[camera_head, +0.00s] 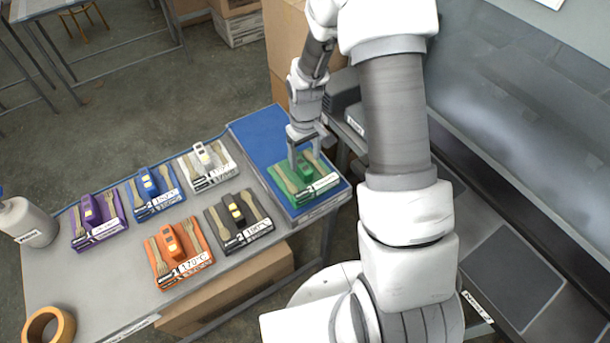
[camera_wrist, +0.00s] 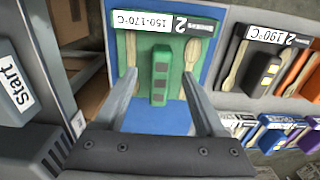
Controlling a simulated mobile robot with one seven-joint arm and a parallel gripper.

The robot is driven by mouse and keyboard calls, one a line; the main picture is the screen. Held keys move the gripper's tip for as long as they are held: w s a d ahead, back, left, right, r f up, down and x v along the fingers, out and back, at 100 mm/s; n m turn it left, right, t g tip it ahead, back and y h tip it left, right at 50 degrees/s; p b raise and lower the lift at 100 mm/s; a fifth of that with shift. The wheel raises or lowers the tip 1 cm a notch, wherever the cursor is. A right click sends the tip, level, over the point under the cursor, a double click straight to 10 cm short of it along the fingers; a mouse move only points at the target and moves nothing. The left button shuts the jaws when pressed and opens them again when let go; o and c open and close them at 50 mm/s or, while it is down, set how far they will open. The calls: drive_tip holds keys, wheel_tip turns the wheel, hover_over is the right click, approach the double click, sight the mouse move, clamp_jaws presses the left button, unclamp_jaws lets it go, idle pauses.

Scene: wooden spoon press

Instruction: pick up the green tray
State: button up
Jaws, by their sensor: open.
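The green tray (camera_head: 304,190) sits on the blue mat at the right end of the table. It carries wooden utensils on both sides, a green block in its middle and a white label. My gripper (camera_head: 304,150) is above the tray's far part, pointing down. In the wrist view the tray (camera_wrist: 142,58) lies ahead of my gripper (camera_wrist: 160,92), whose fingers are spread wide apart to either side of the green block (camera_wrist: 160,75). Nothing is held between them. I cannot tell whether the fingers touch the tray.
A dark grey tray (camera_head: 240,219) stands left of the blue mat (camera_head: 255,133). White (camera_head: 207,165), blue (camera_head: 155,191), purple (camera_head: 98,219) and orange (camera_head: 180,252) trays are farther left. A bottle (camera_head: 27,222) and tape roll (camera_head: 48,327) are at the left end. A machine marked Start (camera_wrist: 18,85) is nearby.

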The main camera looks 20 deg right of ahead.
sight(305, 168)
wheel_tip(305, 168, down, 4)
drive_tip(key=shift+s+f, duration=0.15)
drive_tip(key=shift+f, duration=0.1)
clamp_jaws()
idle(0.3)
